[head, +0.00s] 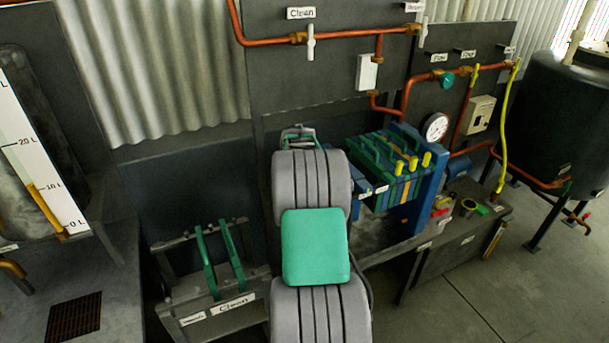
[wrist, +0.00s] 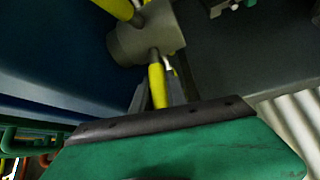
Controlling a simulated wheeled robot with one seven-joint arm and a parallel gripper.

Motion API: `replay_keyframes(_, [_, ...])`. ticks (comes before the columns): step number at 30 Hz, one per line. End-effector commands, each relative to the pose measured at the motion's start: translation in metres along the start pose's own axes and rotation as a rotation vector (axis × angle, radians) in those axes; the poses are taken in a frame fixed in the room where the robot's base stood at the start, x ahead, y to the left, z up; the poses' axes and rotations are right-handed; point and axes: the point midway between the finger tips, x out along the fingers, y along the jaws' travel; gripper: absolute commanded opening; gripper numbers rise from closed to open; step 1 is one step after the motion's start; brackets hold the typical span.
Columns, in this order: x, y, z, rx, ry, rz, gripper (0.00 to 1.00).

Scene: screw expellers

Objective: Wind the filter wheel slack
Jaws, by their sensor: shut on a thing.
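The filter wheel shows in the wrist view as a grey round hub (wrist: 140,40) with yellow spokes. One yellow spoke (wrist: 157,85) comes down between the fingers of my gripper (wrist: 156,92), which is shut on it. Another yellow spoke (wrist: 117,9) points up and left from the hub. In the head view the filter press (head: 385,175) has a blue frame and green plates with yellow handles. My grey and green arm stands in front of its left end. The wheel and my fingertips cannot be made out there.
A rack with green-handled plates (head: 218,262) marked "Clean" stands left of my arm. Copper pipes (head: 265,42) and a gauge (head: 435,127) are on the panels behind. A bench (head: 450,245) with small items and a dark tank (head: 560,120) stand right. Floor is clear at lower right.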

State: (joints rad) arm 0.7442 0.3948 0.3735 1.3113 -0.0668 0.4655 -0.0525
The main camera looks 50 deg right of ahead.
Motion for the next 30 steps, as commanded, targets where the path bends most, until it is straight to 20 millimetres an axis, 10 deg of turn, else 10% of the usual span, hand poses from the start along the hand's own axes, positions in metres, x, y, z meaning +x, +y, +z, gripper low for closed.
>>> replay_keyframes(15, [0.001,-0.0112,-0.0033,-0.018,-0.018,-0.001,0.0])
replay_keyframes(16, [0.001,-0.0112,-0.0034,-0.018,-0.018,-0.001,0.19])
replay_keyframes(21, [0.0013,-0.0108,-0.0026,-0.017,-0.02,-0.002,0.33])
replay_keyframes(30, [0.0015,-0.0105,-0.0018,-0.016,-0.021,-0.002,0.4])
